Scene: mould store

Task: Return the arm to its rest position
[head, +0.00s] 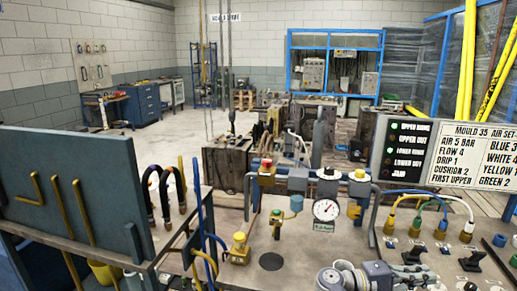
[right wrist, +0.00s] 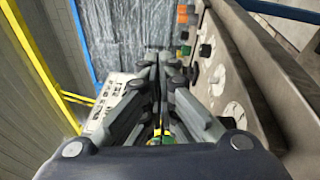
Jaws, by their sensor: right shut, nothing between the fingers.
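My right gripper (head: 347,277) shows at the bottom edge of the head view, grey and dark, low in front of the valve bench. In the right wrist view its fingers (right wrist: 160,75) lie together in the middle, shut with nothing between them. Part of the gripper is cut off by the lower edge of the head view. My left gripper is not in the head view.
The bench has a pressure gauge (head: 326,210), a yellow-topped valve (head: 239,244) and a red knob (head: 266,164). A lamp panel (head: 402,152), a lettered board (head: 474,154) and coloured hoses (head: 430,197) stand right. A blue-grey panel (head: 70,200) stands left. Open floor lies beyond.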

